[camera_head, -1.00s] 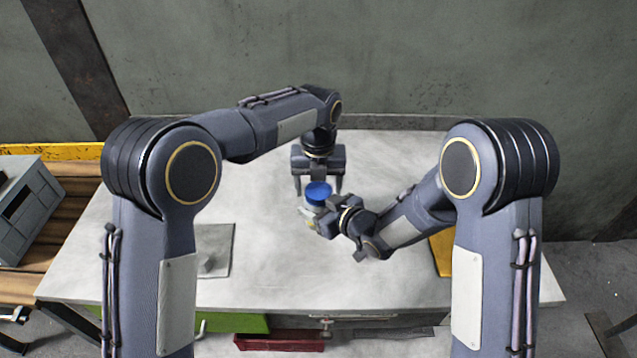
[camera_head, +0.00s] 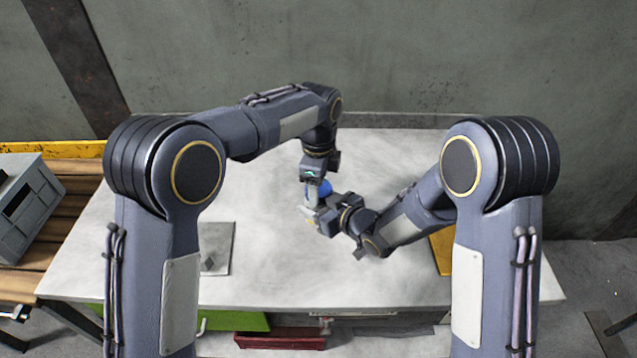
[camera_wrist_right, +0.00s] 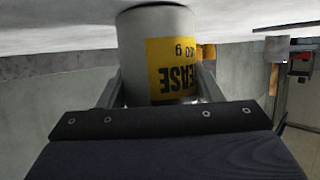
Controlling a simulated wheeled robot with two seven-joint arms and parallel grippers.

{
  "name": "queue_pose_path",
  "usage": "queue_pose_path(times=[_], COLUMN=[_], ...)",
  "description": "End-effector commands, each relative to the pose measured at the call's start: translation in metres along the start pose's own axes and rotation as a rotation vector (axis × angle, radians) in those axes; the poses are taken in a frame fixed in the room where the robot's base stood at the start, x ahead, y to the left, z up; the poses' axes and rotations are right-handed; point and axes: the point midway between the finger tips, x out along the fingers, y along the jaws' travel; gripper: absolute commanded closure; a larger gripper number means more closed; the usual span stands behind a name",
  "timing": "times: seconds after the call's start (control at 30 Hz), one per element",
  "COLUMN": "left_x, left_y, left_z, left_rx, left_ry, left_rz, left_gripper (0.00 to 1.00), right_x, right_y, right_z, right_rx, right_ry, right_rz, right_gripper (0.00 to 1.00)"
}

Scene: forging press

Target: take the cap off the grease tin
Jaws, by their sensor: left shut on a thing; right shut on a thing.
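The grease tin (camera_wrist_right: 158,50) is pale grey with a yellow label and appears upside down in the right wrist view. My right gripper (camera_head: 316,216) is shut on the tin's body, one finger on each side. In the head view the tin's blue cap (camera_head: 325,188) shows above the right gripper, partly covered. My left gripper (camera_head: 317,190) points down from above and is shut on the cap, seen nearly edge-on. Most of the tin's body is hidden in the head view. I cannot tell whether the cap is loose.
The pale worktable (camera_head: 270,270) is mostly clear around the tin. A grey plate (camera_head: 217,250) lies at the left of the table, and a yellow item (camera_head: 442,252) at the right, partly behind my right arm. A grey box (camera_head: 28,215) stands beyond the table's left edge.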

Motion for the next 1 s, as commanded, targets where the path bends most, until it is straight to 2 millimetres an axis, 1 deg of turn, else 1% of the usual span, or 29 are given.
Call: queue_pose_path(times=[0.03, 0.1, 0.17, 0.47, 0.5, 0.63, 0.87, 1.0], left_x=[0.000, -0.001, -0.001, -0.001, -0.001, -0.001, -0.001, -0.015], left_y=[-0.001, -0.001, -0.001, -0.001, -0.001, -0.001, 0.000, -0.001], left_z=[-0.001, -0.001, -0.001, -0.001, -0.001, 0.000, 0.000, -0.001], left_rx=[-0.068, -0.144, -0.180, -0.198, -0.197, -0.197, -0.196, -0.196], left_ry=[0.000, 0.000, 0.001, 0.001, 0.001, 0.001, 0.001, 0.002], left_rz=[-0.003, -0.003, -0.003, -0.003, -0.003, -0.002, -0.001, -0.003], left_gripper=[0.73, 0.73, 0.73, 0.73, 0.42, 0.25, 0.24, 0.24], right_x=[0.000, 0.000, 0.000, 0.000, 0.000, 0.000, 0.000, 0.000], right_y=[-0.001, -0.001, -0.001, -0.001, -0.001, -0.001, -0.001, -0.001], right_z=[0.001, 0.001, 0.001, 0.001, 0.001, 0.001, 0.001, 0.001], right_rx=[-0.001, -0.001, -0.001, -0.001, -0.001, -0.001, 0.000, 0.000], right_ry=[-0.004, -0.004, -0.004, -0.004, -0.004, -0.004, -0.004, -0.004], right_rz=[-0.002, -0.002, -0.002, -0.002, -0.002, -0.002, -0.002, -0.002], right_gripper=[1.00, 1.00, 1.00, 1.00, 1.00, 1.00, 1.00, 1.00])
